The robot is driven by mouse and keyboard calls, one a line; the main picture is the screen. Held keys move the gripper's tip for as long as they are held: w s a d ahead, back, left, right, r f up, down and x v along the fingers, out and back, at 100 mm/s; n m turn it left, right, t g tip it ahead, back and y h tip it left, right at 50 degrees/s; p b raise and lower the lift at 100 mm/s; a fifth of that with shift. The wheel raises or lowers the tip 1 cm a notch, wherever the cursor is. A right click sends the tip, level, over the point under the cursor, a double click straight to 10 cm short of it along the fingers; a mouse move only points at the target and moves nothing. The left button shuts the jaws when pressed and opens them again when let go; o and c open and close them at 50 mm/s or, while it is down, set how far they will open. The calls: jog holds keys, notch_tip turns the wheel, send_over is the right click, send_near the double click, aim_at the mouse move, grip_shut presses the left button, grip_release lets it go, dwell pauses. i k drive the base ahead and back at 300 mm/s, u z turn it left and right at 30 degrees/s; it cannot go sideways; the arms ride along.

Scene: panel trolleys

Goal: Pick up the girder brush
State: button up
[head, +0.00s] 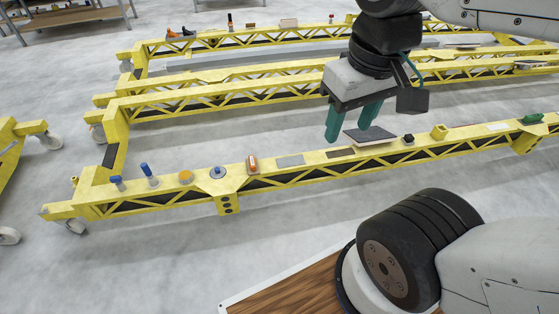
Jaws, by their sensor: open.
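My gripper (351,124) hangs above the near yellow girder (125,197), left of its middle-right part, with its two teal fingers apart and nothing seen between them. A dark flat slab with a pale edge (371,136) lies just below and right of the fingertips. I cannot tell for certain which item is the girder brush. An orange and white long piece (252,165) lies on the near girder, left of my gripper, and may be it. Two blue-topped upright items (149,175) stand near the girder's left end.
The near girder also carries an orange disc (186,176), a blue-centred disc (217,172), flat plates (290,160), a black knob (408,139), a yellow block (438,131) and a green item (531,118). More yellow girders (190,91) run behind.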

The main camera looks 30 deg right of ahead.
aim_at(146, 169)
jog(key=k, duration=0.6)
jog(key=u, duration=0.55)
jog(key=i, duration=0.6)
jog(key=u, duration=0.8)
jog(key=i, duration=1.5)
jog(key=z, duration=0.85)
jog(key=i, duration=0.6)
jog(key=z, duration=0.35)
